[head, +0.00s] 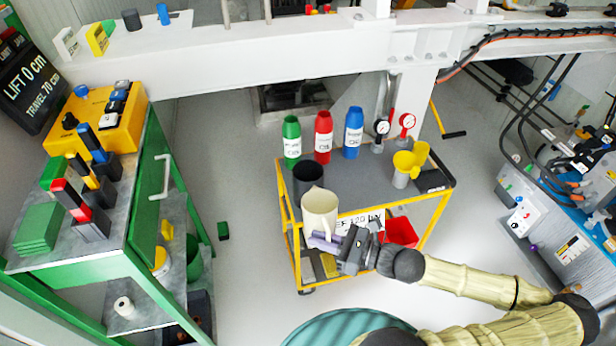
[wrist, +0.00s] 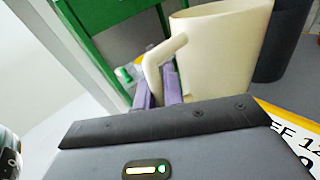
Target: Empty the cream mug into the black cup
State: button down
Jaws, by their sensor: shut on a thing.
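The cream mug (head: 320,211) is at the front left edge of the grey-topped cart, roughly upright. Its handle shows in the wrist view (wrist: 157,68). My gripper (head: 324,241), with purple fingers, is shut on the mug's handle; the fingers (wrist: 160,93) reach up to it from below in the wrist view. The black cup (head: 308,174) stands upright on the cart just behind the mug, which hides its lower front. The cup also shows at the right of the wrist view (wrist: 284,42). I cannot see what is inside the mug.
Green (head: 291,140), red (head: 323,136) and blue (head: 353,132) bottles stand along the back of the cart (head: 375,182). Two gauges (head: 406,122) and yellow cups (head: 412,160) are at its right.

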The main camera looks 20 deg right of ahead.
jog(key=shift+s+f+n+y+b, duration=0.35)
jog(key=shift+f+n+b, duration=0.3)
jog(key=shift+f, duration=0.15)
jog(key=shift+w+t, duration=0.1)
jog(key=shift+t, duration=0.2)
